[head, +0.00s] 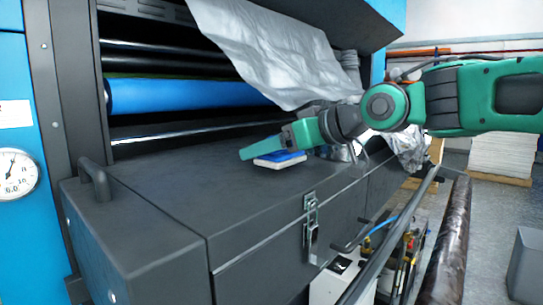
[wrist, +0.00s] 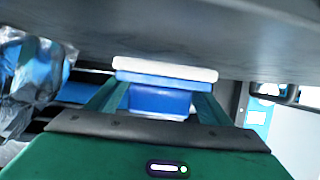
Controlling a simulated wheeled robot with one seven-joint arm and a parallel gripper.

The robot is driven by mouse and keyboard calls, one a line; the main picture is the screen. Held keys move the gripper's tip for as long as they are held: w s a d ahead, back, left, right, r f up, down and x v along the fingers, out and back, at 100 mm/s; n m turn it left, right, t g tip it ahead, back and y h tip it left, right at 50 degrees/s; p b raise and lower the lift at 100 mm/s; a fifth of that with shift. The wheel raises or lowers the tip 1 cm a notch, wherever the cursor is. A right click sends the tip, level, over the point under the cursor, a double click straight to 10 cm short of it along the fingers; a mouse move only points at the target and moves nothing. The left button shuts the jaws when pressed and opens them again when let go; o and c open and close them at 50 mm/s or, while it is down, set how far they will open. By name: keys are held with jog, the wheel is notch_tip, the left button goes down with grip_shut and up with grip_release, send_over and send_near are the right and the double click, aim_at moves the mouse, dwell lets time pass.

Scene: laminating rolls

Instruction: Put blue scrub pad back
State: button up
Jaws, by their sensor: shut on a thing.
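The blue scrub pad (head: 279,158) has a blue body and a white layer along its lower edge in the head view. It also shows in the wrist view (wrist: 162,98), held between the two fingers. My gripper (head: 262,150) is shut on the pad, low over the dark grey cover top (head: 190,180) of the machine. The wrist view shows my gripper (wrist: 160,105) with the pad's white face close to the dark surface. I cannot tell whether the pad touches that surface.
A blue roller (head: 190,95) lies in the machine opening behind. Crumpled silver film (head: 270,50) hangs above the cover. A black handle (head: 95,180) stands on the cover's left end. A latch (head: 311,225) is on the front. The cover's left part is clear.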

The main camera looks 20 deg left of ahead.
jog(key=shift+f, duration=0.55)
jog(key=shift+f, duration=0.1)
jog(key=o, duration=1.1)
jog(key=shift+d+r, duration=0.15)
jog(key=shift+r, duration=0.05)
jog(key=v, duration=1.1)
jog(key=shift+s+d+r, duration=0.1)
jog(key=shift+s+d, duration=0.1)
jog(key=shift+d, duration=0.15)
